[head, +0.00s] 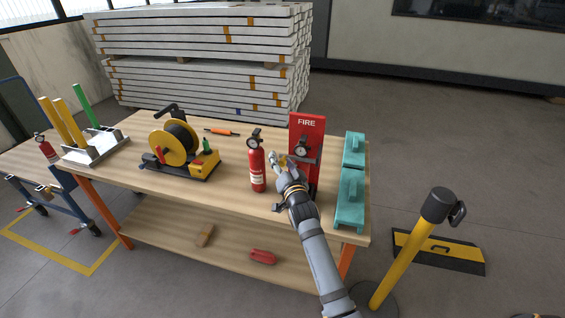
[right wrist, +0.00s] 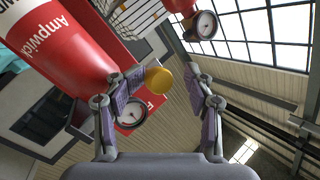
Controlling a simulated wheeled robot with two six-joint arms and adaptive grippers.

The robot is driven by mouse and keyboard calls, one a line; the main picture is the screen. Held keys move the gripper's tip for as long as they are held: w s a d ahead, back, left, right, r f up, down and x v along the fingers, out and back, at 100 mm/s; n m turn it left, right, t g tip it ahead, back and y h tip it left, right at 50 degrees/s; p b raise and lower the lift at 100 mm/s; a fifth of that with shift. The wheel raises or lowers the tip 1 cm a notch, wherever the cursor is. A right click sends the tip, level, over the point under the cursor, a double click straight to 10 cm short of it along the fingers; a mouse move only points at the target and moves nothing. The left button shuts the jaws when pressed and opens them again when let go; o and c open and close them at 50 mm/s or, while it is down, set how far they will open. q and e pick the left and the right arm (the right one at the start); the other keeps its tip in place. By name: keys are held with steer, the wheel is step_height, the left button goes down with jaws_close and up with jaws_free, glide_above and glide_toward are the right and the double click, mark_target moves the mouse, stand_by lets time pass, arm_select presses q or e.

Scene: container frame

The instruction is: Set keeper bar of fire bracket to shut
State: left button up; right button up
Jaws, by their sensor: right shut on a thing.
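The fire bracket (head: 308,127) is an upright red board marked FIRE near the right end of the table; my right arm hides its lower part. A round dial (head: 301,150) shows in front of it, also in the right wrist view (right wrist: 131,116). A red extinguisher (head: 257,169) stands upright on the table left of the bracket. My right gripper (head: 279,160) is between them. A yellow knob (right wrist: 159,79), which I take as the keeper bar's end, lies between its fingers, against the left one. The gripper is shut on it. The bar itself is hidden. My left gripper is not seen.
Teal boxes (head: 351,188) stand right of the bracket. A yellow reel (head: 180,145) and an orange screwdriver (head: 221,132) lie left of the extinguisher. A yellow post (head: 405,255) stands on the floor at right. The table's front middle is clear.

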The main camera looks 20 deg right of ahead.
steer(key=shift+s, duration=0.45)
steer(key=s, duration=0.6)
steer(key=shift+s+a, duration=0.25)
steer(key=shift+s, duration=0.05)
